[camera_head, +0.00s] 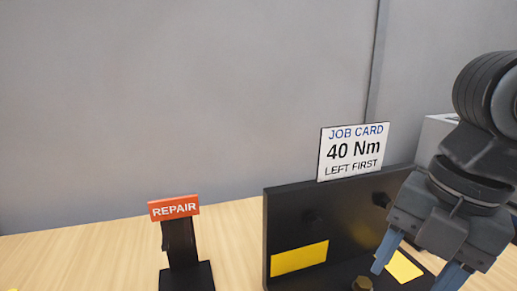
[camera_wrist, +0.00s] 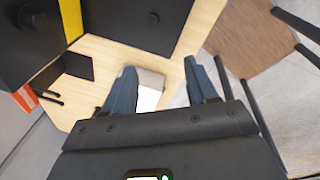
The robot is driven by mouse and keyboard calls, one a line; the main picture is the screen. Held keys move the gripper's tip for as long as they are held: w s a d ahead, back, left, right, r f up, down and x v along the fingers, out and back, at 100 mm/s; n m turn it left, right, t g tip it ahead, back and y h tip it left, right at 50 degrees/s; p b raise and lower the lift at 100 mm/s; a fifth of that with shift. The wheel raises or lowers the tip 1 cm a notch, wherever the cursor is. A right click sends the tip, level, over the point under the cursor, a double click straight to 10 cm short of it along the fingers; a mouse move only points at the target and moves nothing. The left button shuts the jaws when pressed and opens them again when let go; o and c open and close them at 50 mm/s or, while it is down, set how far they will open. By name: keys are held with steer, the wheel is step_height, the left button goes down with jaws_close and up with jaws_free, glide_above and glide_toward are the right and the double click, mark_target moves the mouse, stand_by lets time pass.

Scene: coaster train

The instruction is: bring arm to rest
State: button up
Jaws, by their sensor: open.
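My gripper (camera_head: 420,272) is at the right side of the head view, its blue-grey fingers pointing down and spread apart with nothing between them. It hangs in front of the right part of a black stand (camera_head: 290,222) with yellow patches. In the wrist view my gripper (camera_wrist: 168,85) shows both fingers apart. Beyond them lies a white and beige block-like thing (camera_wrist: 149,88) on or by the wooden table; I cannot tell what it is.
A job card (camera_head: 353,150) reading "40 Nm, left first" stands on top of the black stand. A red "REPAIR" sign (camera_head: 174,207) on a black post stands to the left. A brassy bolt-like piece (camera_head: 362,284) shows at the bottom.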

steer(key=w+a+r+m+t+y, duration=0.2)
steer(key=a+m+t+y, duration=0.4)
steer(key=a, duration=0.3)
steer(key=w+a+r+m+t+y, duration=0.1)
steer(key=w+a+m+t+y, duration=0.25)
steer(key=a+m+y, duration=0.35)
steer(key=s+d+f+m+t+h, duration=0.2)
steer(key=s+d+f+m+h, duration=0.1)
steer(key=s+f+m+h, duration=0.1)
steer(key=s+d+f+m+t+h, duration=0.2)
steer(key=s+d+f+m+h, duration=0.2)
steer(key=s+f+m, duration=0.2)
steer(key=s+d+f+m+t+h, duration=0.2)
steer(key=s+d+f+m+h, duration=0.2)
steer(key=f, duration=0.4)
steer(key=shift+s+d+f+m+h, duration=0.2)
steer(key=shift+s+m+h, duration=0.1)
steer(key=shift+s+m, duration=0.3)
steer(key=shift+s+d+f+m+h, duration=0.1)
steer(key=shift+s+f+m+h, duration=0.15)
steer(key=shift+s+m, duration=0.3)
steer(key=s+d+n+g+h, duration=0.1)
steer(key=s+d, duration=0.3)
steer(key=s, duration=0.5)
steer(key=s+d+n+h, duration=0.1)
steer(key=s+d, duration=0.3)
steer(key=s, duration=0.4)
step_height(320, 180, down, 7)
steer(key=b, duration=0.6)
steer(key=shift+r, duration=0.15)
